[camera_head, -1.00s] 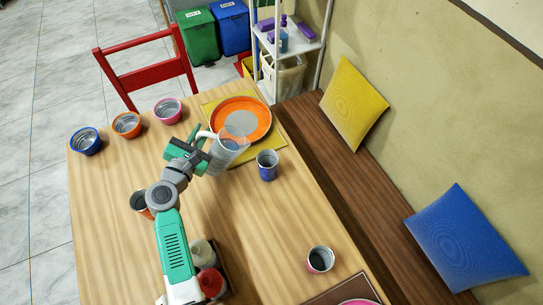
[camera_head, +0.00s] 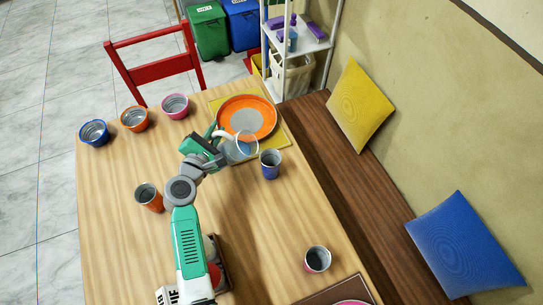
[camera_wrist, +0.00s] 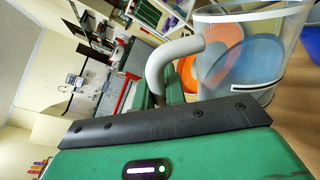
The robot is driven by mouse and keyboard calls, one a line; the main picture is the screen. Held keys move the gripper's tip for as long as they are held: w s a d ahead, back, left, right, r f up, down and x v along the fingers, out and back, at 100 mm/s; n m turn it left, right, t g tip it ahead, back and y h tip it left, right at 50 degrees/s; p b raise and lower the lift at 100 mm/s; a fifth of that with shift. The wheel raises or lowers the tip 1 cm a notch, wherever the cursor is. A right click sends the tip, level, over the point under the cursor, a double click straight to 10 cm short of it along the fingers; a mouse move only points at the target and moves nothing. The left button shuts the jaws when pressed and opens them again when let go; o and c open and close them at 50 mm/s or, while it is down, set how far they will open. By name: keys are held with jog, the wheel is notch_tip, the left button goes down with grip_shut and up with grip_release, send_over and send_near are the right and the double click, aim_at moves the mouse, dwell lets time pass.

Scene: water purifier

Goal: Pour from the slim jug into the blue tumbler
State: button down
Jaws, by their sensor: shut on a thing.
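The slim jug (camera_head: 243,149) is clear with a whitish handle. My gripper (camera_head: 217,138) is shut on the handle, on the jug's left side. The jug and its curved handle fill the upper right of the wrist view (camera_wrist: 252,62). The blue tumbler (camera_head: 270,166) stands upright on the table just right of and nearer than the jug. Its inside looks grey. A blue patch at the wrist view's right edge may be this tumbler.
An orange plate (camera_head: 262,105) on a yellow mat (camera_head: 284,139) lies behind the jug. Blue (camera_head: 95,133), orange (camera_head: 134,119) and pink (camera_head: 175,106) cups line the far left. An orange tumbler (camera_head: 149,197) stands left of my arm; another cup (camera_head: 317,259) is at lower right.

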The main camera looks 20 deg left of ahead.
aim_at(225, 142)
jog(key=shift+w+d+r+m+y+p, duration=0.1)
jog(key=shift+d+r+m+y+p, duration=0.2)
jog(key=shift+d+r+m+p, duration=0.4)
dwell(0.7)
jog(key=shift+w+d+r+m+p, duration=0.15)
jog(key=shift+d+r+m+p, duration=0.25)
jog(key=shift+r+m+p, duration=0.45)
dwell(2.0)
